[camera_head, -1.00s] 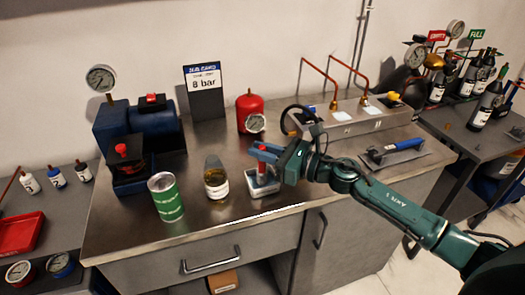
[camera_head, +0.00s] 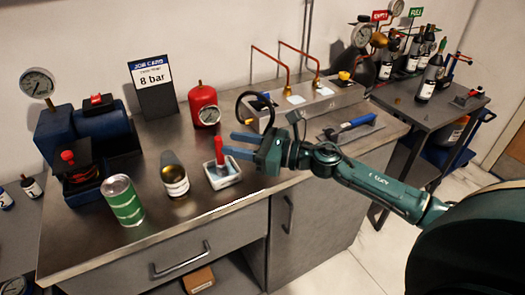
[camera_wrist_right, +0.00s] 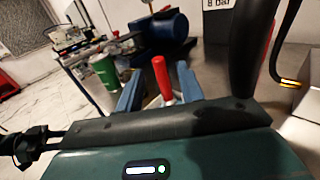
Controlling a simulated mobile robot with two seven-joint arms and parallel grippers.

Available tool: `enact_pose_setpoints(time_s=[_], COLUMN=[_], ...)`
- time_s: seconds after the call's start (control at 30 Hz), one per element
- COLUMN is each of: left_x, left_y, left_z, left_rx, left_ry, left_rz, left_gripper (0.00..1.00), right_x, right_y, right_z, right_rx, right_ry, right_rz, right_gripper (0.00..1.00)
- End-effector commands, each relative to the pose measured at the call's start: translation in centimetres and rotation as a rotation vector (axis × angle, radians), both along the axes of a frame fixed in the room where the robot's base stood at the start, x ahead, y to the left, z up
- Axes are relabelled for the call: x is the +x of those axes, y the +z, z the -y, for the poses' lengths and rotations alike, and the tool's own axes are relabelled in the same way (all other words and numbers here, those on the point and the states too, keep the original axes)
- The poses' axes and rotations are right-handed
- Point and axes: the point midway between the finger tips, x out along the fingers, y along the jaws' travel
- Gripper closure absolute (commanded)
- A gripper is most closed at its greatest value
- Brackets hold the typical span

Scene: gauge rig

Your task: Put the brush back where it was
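The brush (camera_head: 218,150), with a red handle, stands nearly upright in a small white dish (camera_head: 228,183) with bluish content on the steel bench; its bristle end is hidden in the dish. My right gripper (camera_head: 232,143) is open just right of the handle. In the right wrist view the red handle (camera_wrist_right: 161,78) shows between the two blue-grey fingers (camera_wrist_right: 158,90), with gaps on both sides. It appears to stand just beyond the fingertips. My left gripper is not in view.
A jar (camera_head: 175,180) and a green can (camera_head: 122,202) stand left of the dish. A red cylinder with a gauge (camera_head: 204,106) and a job card (camera_head: 153,85) stand behind. The bench front is clear.

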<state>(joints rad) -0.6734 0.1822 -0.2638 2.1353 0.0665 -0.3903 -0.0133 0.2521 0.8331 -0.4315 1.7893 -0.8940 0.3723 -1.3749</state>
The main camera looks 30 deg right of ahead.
Motion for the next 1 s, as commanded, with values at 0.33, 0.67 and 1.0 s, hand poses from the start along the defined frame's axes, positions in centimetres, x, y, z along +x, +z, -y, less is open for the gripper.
enact_pose_setpoints(time_s=[0.33,0.67,1.0], left_x=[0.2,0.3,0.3], left_y=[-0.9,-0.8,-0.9], left_z=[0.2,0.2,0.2], left_rx=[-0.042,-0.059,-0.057], left_ry=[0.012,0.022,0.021], left_rz=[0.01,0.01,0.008], left_gripper=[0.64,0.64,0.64], right_x=[-4.2,-5.0,-5.0], right_y=[-0.3,0.0,0.0], right_z=[4.4,5.2,5.2], right_rx=[-0.001,-0.001,-0.001], right_ry=[0.001,0.003,0.002], right_rz=[-0.002,0.001,0.001], right_gripper=[0.62,0.62,0.62])
